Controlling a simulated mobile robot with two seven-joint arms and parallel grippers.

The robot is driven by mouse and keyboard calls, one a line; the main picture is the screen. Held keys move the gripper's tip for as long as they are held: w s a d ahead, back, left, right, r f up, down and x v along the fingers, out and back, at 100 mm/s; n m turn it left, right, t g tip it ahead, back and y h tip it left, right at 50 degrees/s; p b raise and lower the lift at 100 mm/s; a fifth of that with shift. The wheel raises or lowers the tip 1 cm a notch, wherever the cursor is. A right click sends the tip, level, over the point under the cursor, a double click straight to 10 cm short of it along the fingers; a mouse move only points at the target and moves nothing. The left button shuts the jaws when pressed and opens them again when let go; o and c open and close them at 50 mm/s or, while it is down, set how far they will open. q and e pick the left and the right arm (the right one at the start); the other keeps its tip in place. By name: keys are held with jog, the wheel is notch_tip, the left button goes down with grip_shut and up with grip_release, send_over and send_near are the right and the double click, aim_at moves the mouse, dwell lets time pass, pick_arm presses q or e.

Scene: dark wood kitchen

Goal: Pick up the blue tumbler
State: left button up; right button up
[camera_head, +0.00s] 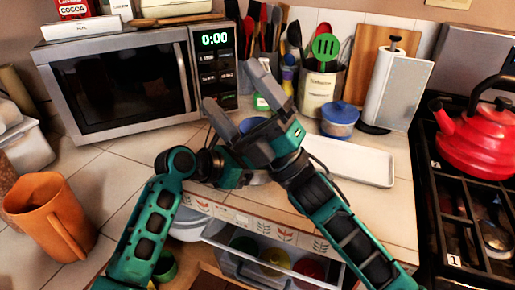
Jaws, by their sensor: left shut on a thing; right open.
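A small part of the blue tumbler (252,124) shows above the counter in the middle, between the grey fingers of my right gripper. The rest of it is hidden behind my crossed arms. My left gripper (254,133) is at the tumbler and shut on it, but its fingertips are mostly covered by my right arm. My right gripper (232,88) is open and empty, with its two grey fingers spread wide in front of the microwave's right side. My two wrists overlap closely in the picture.
A microwave (120,85) stands behind on the left. A utensil crock (318,92), a blue-lidded jar (340,119) and a white tray (350,163) are to the right. An orange pitcher (45,215) stands left, a red kettle (478,135) on the stove. An open drawer (270,262) is below.

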jog(key=s+a+f+n+g+h, duration=0.1)
jog(key=s+a+n+g+h, duration=0.25)
jog(key=a+n+g, duration=0.6)
jog(key=s+a+f+n+g+h, duration=0.15)
jog(key=a+n+g+h, duration=0.3)
jog(key=n+g, duration=1)
jog(key=w+d+f+n+t+h, duration=0.4)
jog(key=w+d+n+t+h, duration=0.3)
jog(key=h, duration=0.3)
jog(key=w+d+r+m+t+h, duration=0.1)
jog(key=w+d+r+t+h, duration=0.45)
jog(key=w+d+h, duration=0.35)
jog(key=f, duration=0.3)
jog(key=f+y, duration=0.1)
jog(key=f, duration=0.3)
jog(key=s+d+f+y, duration=0.1)
jog(key=f, duration=0.3)
jog(key=shift+g, duration=0.25)
jog(key=shift+r, duration=0.15)
jog(key=c, duration=1.2)
